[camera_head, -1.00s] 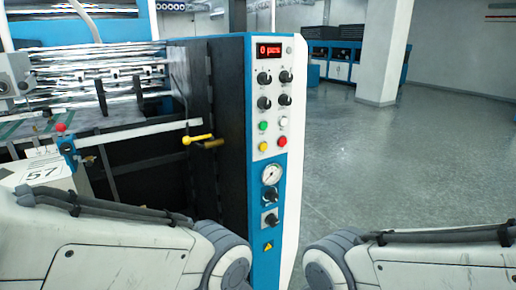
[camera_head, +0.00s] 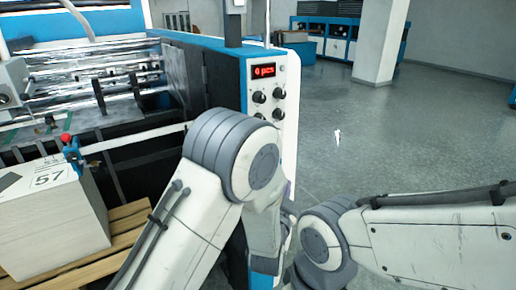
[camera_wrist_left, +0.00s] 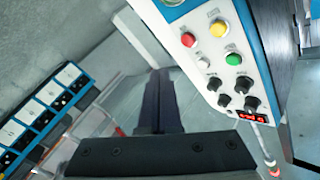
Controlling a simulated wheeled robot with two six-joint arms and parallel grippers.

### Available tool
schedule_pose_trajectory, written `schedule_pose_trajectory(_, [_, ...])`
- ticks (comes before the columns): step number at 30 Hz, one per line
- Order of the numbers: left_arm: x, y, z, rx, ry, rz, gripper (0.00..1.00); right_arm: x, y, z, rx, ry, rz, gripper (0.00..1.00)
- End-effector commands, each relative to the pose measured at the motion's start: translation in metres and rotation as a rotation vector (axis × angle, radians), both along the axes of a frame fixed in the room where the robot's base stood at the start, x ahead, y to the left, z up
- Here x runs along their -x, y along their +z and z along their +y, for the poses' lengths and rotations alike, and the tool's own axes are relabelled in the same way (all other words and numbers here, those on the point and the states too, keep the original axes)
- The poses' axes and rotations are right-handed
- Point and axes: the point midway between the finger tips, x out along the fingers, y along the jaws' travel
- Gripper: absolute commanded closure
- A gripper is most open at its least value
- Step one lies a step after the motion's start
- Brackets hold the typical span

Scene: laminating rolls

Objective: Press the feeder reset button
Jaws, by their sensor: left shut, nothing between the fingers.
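The machine's control panel (camera_head: 283,140) stands centre in the head view, with a red "0 pcs" display (camera_head: 263,71) and black knobs. My left arm hides its buttons there. In the left wrist view the panel appears upside down, with a red button (camera_wrist_left: 189,40), a yellow button (camera_wrist_left: 219,28), a white button (camera_wrist_left: 204,58) and a green button (camera_wrist_left: 233,58). Their labels are not readable, so I cannot tell which is the feeder reset. My left gripper (camera_wrist_left: 160,76) is shut and empty, pointing past the panel's side, apart from the buttons. My right gripper is out of view.
A paper stack (camera_head: 52,215) marked 57 lies on a wooden pallet (camera_head: 125,222) at the left. Machine rollers (camera_head: 95,75) are behind it. A pillar (camera_head: 380,45) and blue-white cabinets (camera_head: 330,40) stand far back. The grey floor to the right is open.

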Motion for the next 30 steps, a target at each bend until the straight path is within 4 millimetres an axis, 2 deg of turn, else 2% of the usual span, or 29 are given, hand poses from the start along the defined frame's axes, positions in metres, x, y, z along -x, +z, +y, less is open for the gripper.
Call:
schedule_pose_trajectory(1, [-0.001,0.006,0.004,-0.017,0.015,-0.045,1.0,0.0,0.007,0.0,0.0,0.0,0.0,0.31])
schedule_pose_trajectory(7, [-0.001,0.016,0.012,-0.048,0.047,-0.148,1.0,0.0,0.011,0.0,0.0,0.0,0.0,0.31])
schedule_pose_trajectory(20, [-0.004,0.017,0.015,-0.048,0.048,-0.153,1.0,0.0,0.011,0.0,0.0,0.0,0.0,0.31])
schedule_pose_trajectory(30, [-0.038,0.017,0.04,-0.047,0.05,-0.152,1.0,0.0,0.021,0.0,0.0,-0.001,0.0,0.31])
